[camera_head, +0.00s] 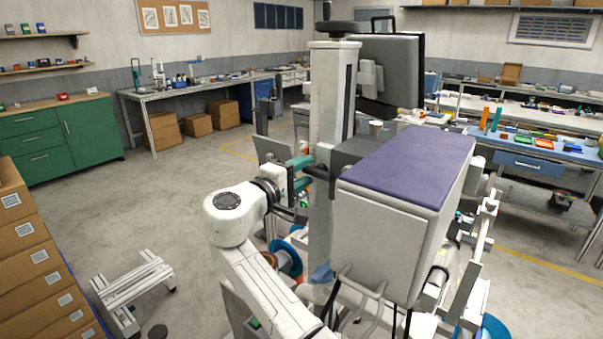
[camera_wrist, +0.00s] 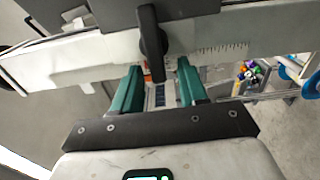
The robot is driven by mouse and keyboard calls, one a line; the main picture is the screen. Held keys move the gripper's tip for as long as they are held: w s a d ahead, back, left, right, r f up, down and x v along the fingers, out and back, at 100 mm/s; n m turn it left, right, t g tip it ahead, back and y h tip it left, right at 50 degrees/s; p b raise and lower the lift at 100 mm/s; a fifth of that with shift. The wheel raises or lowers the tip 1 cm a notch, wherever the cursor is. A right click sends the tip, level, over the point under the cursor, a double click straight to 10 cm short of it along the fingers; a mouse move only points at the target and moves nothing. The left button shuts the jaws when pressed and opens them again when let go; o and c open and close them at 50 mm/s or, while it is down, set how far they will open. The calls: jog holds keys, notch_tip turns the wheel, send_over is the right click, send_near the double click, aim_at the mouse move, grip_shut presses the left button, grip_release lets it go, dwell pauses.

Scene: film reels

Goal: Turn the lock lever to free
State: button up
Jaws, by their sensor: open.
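The lock lever (camera_wrist: 152,42) shows in the wrist view as a black handle on a pale grey beam, hanging roughly straight down with a slight tilt. My gripper (camera_wrist: 159,66) has two green fingers, apart. The lower end of the lever lies between the fingertips in the picture; I cannot tell whether either finger touches it. In the head view my gripper (camera_head: 307,172) reaches the white upright column (camera_head: 328,120), and I cannot make out the lever there.
A ruler-like scale (camera_wrist: 220,52) marks the beam right of the lever. A large grey case with a purple top (camera_head: 410,165) stands right of my arm. Cardboard boxes (camera_head: 30,255) and a low white stand (camera_head: 133,288) are at left. The floor between is open.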

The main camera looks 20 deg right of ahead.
jog(key=b+v, duration=0.2)
jog(key=v, duration=0.9)
